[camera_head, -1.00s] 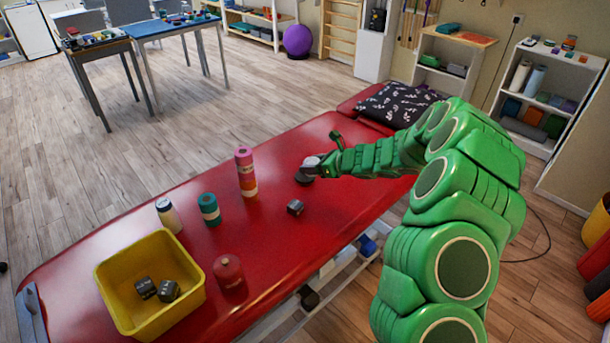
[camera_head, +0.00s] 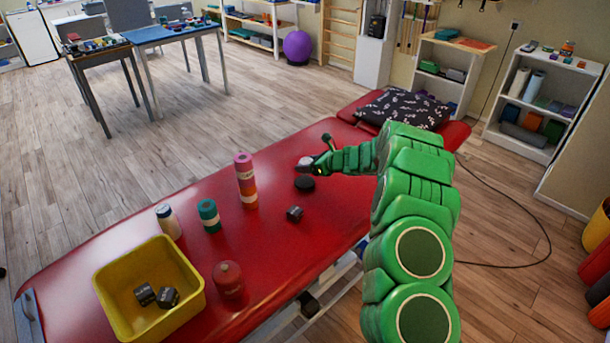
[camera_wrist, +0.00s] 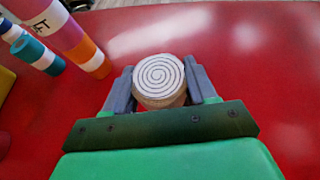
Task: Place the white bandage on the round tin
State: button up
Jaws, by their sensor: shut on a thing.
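The white bandage (camera_wrist: 158,80) is a short roll with a spiral on its top. My gripper (camera_wrist: 160,92) has a finger on each side of it and is shut on it, with the spiral facing up. In the head view the bandage (camera_head: 304,163) is at the tip of my gripper (camera_head: 314,166), over the red couch. A low, dark, round thing, which looks like the round tin (camera_head: 304,184), lies on the couch just below it in the picture. The bandage appears apart from it. The tin is not visible in the wrist view.
The red couch (camera_head: 262,255) also bears a dark cube (camera_head: 294,214), a pink-orange stack (camera_head: 246,180), a teal roll (camera_head: 209,215), a white bottle (camera_head: 168,221), a red round object (camera_head: 228,280) and a yellow bin (camera_head: 110,290) holding dark cubes. A patterned pillow (camera_head: 405,108) lies at the far end.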

send_over(305, 182)
jog(key=shift+f, duration=2.35)
jog(key=shift+w+f, duration=0.15)
jog(key=shift+f, duration=1.5)
jog(key=shift+f, duration=0.15)
jog(key=o, duration=1.1)
jog(key=shift+c, duration=0.2)
jog(key=v, duration=1.2)
jog(key=shift+a, duration=0.1)
